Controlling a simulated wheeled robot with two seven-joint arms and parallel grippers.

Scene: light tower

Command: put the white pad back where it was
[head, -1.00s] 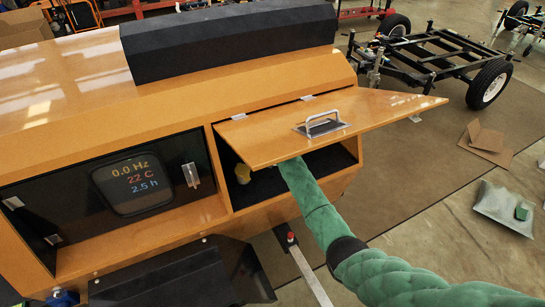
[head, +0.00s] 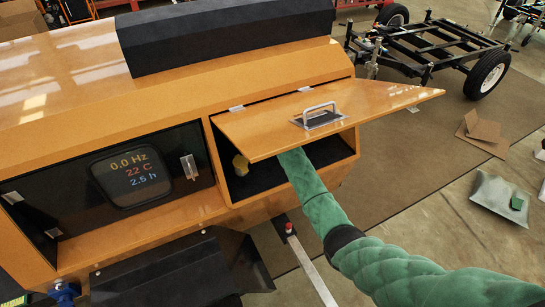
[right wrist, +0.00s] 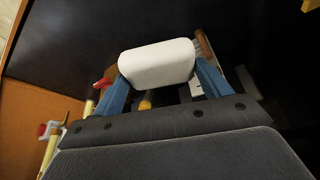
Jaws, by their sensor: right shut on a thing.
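The white pad (right wrist: 155,62) is a rounded block in the right wrist view. My right gripper (right wrist: 163,76) is shut on it, with one blue finger at each side. In the head view my right arm reaches under the raised orange door (head: 375,105) into the open compartment (head: 262,187) of the orange machine. The gripper and the pad are hidden there by the door. My left gripper is not in view.
Behind the pad in the right wrist view are a brown-handled brush (right wrist: 205,45) and a red item (right wrist: 103,83). A yellow item (head: 240,165) stands at the compartment's left side. The display panel (head: 130,178) is left of the compartment.

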